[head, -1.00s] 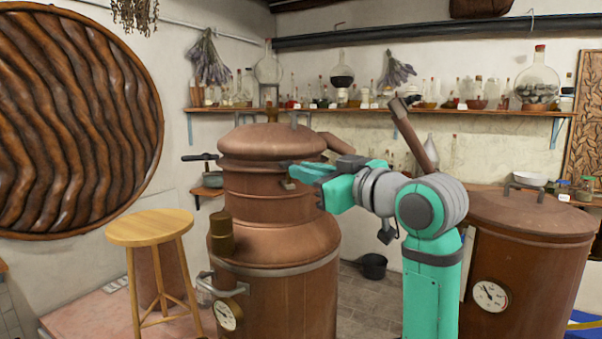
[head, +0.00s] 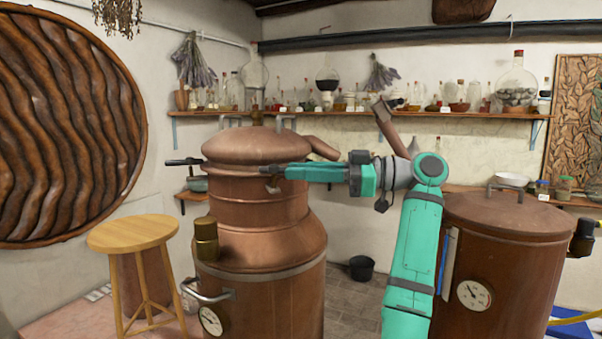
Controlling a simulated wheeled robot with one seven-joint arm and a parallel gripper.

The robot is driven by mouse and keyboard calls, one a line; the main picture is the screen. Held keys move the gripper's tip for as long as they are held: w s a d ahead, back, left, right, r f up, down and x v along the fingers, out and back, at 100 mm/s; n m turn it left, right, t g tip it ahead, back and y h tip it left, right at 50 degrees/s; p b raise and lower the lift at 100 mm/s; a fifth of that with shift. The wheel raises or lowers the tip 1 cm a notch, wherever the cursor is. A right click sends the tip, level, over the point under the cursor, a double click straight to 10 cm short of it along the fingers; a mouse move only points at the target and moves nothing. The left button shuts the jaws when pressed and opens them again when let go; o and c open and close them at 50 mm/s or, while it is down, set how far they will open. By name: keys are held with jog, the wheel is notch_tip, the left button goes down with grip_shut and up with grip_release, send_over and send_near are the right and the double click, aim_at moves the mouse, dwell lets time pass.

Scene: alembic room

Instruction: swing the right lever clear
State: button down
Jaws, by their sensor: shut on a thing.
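The copper still (head: 262,240) stands in the middle of the head view, with its domed lid (head: 255,145) on top. My gripper (head: 280,172) reaches in from the right, roughly level, its fingers at the neck of the still just below the lid. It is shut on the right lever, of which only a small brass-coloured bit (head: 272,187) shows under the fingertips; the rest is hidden. The left lever (head: 184,162), with a dark handle, sticks out to the left from the lid's rim.
A second copper vessel (head: 510,245) with a gauge stands at the right, close to my arm. A wooden stool (head: 132,234) stands at the left front. A black pot (head: 361,267) sits on the floor behind. A shelf (head: 440,114) of glassware runs along the back wall.

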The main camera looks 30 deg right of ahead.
jog(key=shift+w+d+n+g+y, duration=0.25)
jog(key=shift+w+n+g+y, duration=0.1)
jog(key=shift+n+g+y, duration=0.55)
jog(key=shift+w+d+n+g, duration=0.1)
jog(key=shift+w+n+g, duration=0.1)
jog(key=shift+n+g, duration=0.3)
jog(key=c, duration=1.8)
grip_release()
jog(key=shift+o, duration=0.2)
jog(key=shift+r, duration=0.1)
